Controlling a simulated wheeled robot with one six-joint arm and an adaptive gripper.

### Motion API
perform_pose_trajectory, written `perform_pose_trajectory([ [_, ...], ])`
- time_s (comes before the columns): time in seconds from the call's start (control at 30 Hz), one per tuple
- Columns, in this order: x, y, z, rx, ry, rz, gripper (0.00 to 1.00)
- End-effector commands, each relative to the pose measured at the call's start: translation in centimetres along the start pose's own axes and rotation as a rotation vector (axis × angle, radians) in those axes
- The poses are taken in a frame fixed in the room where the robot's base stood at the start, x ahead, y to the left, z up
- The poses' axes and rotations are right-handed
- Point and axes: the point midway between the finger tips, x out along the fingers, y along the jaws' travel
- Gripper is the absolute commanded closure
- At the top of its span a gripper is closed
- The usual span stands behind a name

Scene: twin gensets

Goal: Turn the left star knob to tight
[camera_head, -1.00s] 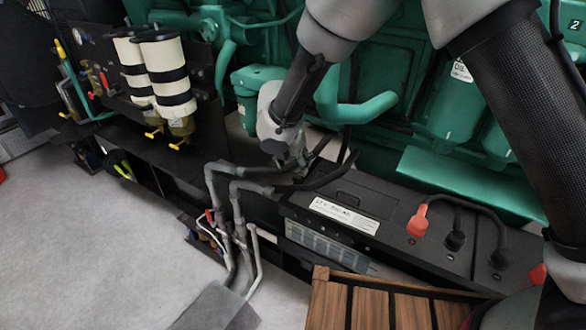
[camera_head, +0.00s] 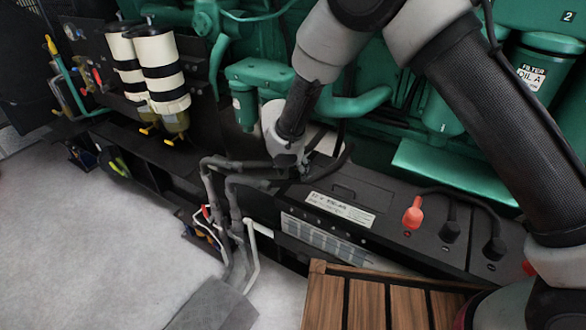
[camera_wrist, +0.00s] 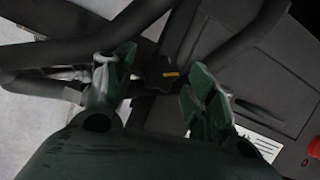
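I cannot tell how far the fingertips reach down around the part. In the head view my gripper (camera_head: 298,172) points down at the back edge of the black battery box, beside the grey hoses. The knob is hidden there.
Grey hoses (camera_head: 228,180) run close to my gripper on its left. The black battery box (camera_head: 375,193) carries a red terminal cap (camera_head: 413,213) and black cables. The green engine (camera_head: 375,95) stands behind. A wooden slatted surface (camera_head: 365,300) is in front. Open floor (camera_head: 90,240) lies left.

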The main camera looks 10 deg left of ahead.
Motion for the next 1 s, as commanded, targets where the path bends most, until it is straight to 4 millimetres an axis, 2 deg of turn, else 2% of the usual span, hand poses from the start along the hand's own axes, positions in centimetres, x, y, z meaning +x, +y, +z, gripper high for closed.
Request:
perform_pose_trajectory([
  [0.03,-0.01,0.00,0.00,0.000,0.000,0.000,0.55],
  [0.23,-0.02,-0.01,0.00,0.000,0.000,0.000,0.90],
  [0.63,-0.04,0.11,-0.04,0.057,0.000,-0.024,0.90],
  [1.0,-0.02,0.43,0.02,0.319,0.000,-0.130,0.90],
])
